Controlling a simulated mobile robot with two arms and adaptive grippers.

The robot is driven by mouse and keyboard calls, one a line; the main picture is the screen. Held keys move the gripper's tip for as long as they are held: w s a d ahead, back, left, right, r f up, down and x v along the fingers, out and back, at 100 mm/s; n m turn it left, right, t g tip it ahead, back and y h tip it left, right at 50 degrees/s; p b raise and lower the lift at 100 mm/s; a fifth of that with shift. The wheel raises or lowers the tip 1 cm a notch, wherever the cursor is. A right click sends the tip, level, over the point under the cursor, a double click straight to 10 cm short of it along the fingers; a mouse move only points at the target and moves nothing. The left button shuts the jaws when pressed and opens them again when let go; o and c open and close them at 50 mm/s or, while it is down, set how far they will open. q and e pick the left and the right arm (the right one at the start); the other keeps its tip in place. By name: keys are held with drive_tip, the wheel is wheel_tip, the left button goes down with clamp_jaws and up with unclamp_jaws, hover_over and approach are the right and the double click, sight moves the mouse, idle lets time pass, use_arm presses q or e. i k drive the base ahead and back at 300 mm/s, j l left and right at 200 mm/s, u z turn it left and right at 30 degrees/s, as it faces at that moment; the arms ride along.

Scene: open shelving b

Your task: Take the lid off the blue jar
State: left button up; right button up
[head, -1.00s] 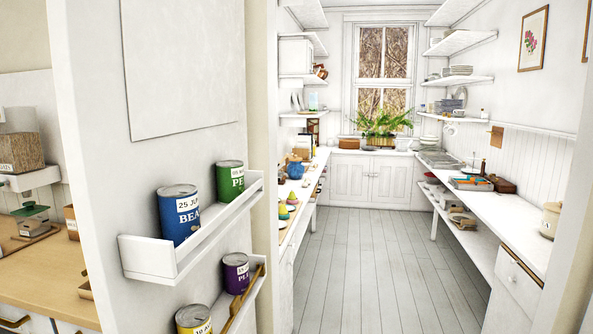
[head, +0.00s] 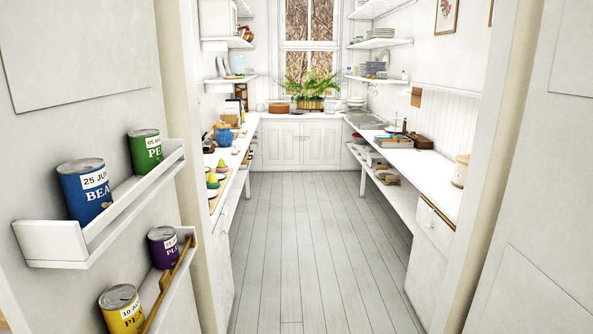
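A small blue jar (head: 224,136) stands far off on the left counter (head: 238,160), near its back end. Something brownish shows just above or behind it. It is too small to tell whether that is its lid. Neither of my grippers is in view.
A doorway opens onto a narrow room with a clear grey plank floor (head: 305,230). A wall rack (head: 50,243) with several cans juts out at the near left. The right counter (head: 430,180) holds books and a cream canister (head: 460,171). A fern (head: 309,90) stands by the window.

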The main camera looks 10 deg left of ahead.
sight(224, 137)
drive_tip(key=i+u, duration=0.1)
drive_tip(key=i, duration=0.45)
drive_tip(key=i+l+u, duration=0.1)
drive_tip(key=i, duration=0.45)
drive_tip(key=i+l+u, duration=0.1)
drive_tip(key=i+l, duration=0.15)
drive_tip(key=i, duration=0.3)
drive_tip(key=i+u, duration=0.1)
drive_tip(key=i, duration=1.85)
drive_tip(key=i+l+u, duration=0.1)
drive_tip(key=i, duration=1.9)
drive_tip(key=i+l+u, duration=0.15)
drive_tip(key=i+u, duration=0.25)
drive_tip(key=i, duration=0.2)
drive_tip(key=i+l+u, duration=0.4)
drive_tip(key=i, duration=0.2)
drive_tip(key=i+l+u, duration=0.4)
drive_tip(key=i, duration=0.15)
